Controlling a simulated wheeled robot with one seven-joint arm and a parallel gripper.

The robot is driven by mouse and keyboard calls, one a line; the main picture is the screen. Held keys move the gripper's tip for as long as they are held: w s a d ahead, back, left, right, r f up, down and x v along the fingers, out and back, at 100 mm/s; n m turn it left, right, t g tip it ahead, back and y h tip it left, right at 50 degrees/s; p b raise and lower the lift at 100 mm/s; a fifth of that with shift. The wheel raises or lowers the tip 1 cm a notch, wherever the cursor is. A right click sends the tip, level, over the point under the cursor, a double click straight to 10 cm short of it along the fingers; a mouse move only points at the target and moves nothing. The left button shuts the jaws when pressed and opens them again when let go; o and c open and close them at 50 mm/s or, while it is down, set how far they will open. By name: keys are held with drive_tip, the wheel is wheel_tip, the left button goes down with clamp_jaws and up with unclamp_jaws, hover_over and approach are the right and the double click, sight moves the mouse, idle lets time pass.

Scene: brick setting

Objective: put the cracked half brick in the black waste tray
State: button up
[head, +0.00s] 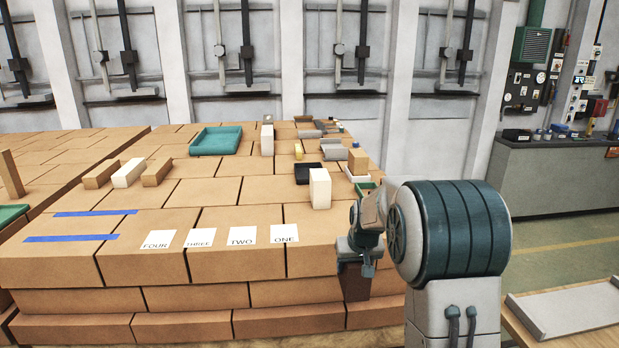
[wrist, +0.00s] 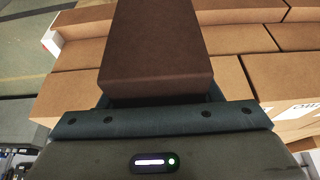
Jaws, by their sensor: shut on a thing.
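My gripper (head: 354,262) is low at the front right of the brick-block surface and points down. It is shut on a dark brown brick (head: 355,284), which hangs beside the front face of the blocks. In the wrist view the dark brown brick (wrist: 155,50) fills the space ahead of the jaws (wrist: 155,103). Its visible faces look plain; I cannot see a crack or tell whether it is a half. A black tray (head: 301,178), likely the waste tray, sits toward the right edge of the surface, farther back than my gripper.
A white block (head: 320,190) stands upright just in front of the black tray. A tan block (head: 357,162), grey trays (head: 334,152) and a green tray (head: 366,189) are nearby. Numbered cards (head: 241,236) and blue tape (head: 70,238) lie at the front. A teal tray (head: 216,142) is farther back.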

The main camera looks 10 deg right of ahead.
drive_tip(key=w+d+r, duration=0.3)
drive_tip(key=w+r, duration=0.3)
drive_tip(key=r, duration=0.2)
drive_tip(key=w+d+r, duration=0.3)
drive_tip(key=w+r, duration=0.4)
drive_tip(key=r, duration=0.2)
drive_tip(key=shift+d+r, duration=0.2)
drive_tip(key=shift+d, duration=0.15)
